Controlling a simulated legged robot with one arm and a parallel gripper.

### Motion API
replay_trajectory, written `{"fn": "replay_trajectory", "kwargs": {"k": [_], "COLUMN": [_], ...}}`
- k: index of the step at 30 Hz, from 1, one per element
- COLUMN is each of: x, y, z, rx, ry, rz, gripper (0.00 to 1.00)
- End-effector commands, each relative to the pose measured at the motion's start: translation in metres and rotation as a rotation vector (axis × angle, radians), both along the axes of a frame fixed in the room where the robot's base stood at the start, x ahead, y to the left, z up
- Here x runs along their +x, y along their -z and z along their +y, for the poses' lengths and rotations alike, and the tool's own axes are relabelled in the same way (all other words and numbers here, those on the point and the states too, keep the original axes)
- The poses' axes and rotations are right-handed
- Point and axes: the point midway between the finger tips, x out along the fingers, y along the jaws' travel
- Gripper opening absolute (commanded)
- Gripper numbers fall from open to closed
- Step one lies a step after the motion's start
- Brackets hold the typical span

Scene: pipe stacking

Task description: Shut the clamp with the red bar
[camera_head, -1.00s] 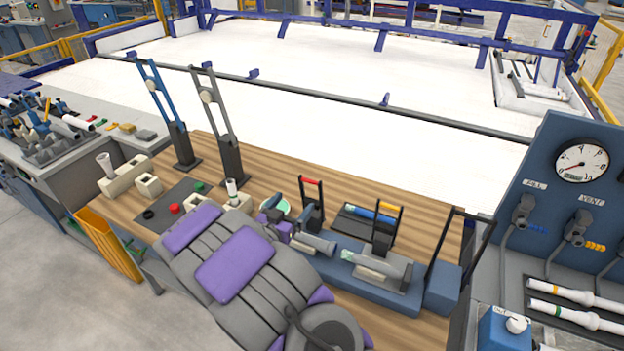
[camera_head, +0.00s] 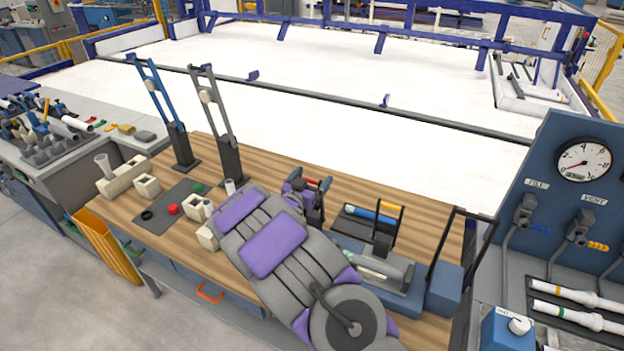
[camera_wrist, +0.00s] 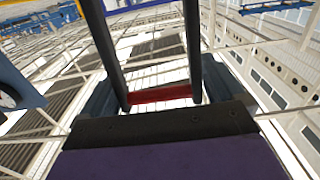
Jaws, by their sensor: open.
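The clamp's red bar (camera_head: 311,181) shows beside my gripper (camera_head: 302,188) in the head view. The clamp's dark handle (camera_head: 321,203) stands up below the bar, and my gripper and arm hide its left part and base. In the wrist view the red bar (camera_wrist: 160,93) crosses between two dark handle legs, close ahead of my gripper's dark front edge. My gripper is open, with blue-grey parts on either side of the handle. I cannot tell whether it touches the bar.
A second clamp with a yellow bar (camera_head: 391,208) stands to the right over a grey pipe piece (camera_head: 388,267). A blue pipe (camera_head: 372,213) lies behind. Two tall lever stands (camera_head: 228,150) rise at the back left. Cream blocks (camera_head: 147,187) sit on the left of the wooden table (camera_head: 275,180).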

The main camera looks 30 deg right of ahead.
Motion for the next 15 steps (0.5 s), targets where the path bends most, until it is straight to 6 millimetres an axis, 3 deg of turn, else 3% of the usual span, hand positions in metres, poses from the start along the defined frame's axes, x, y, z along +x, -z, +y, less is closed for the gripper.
{"fn": "replay_trajectory", "kwargs": {"k": [11,15], "x": [0.0024,0.0025], "y": [0.0001,0.0001], "z": [-0.0028,-0.0027], "rx": [0.0,0.0], "ry": [-0.001,-0.001], "rz": [0.001,0.001], "gripper": [0.95,0.81]}}
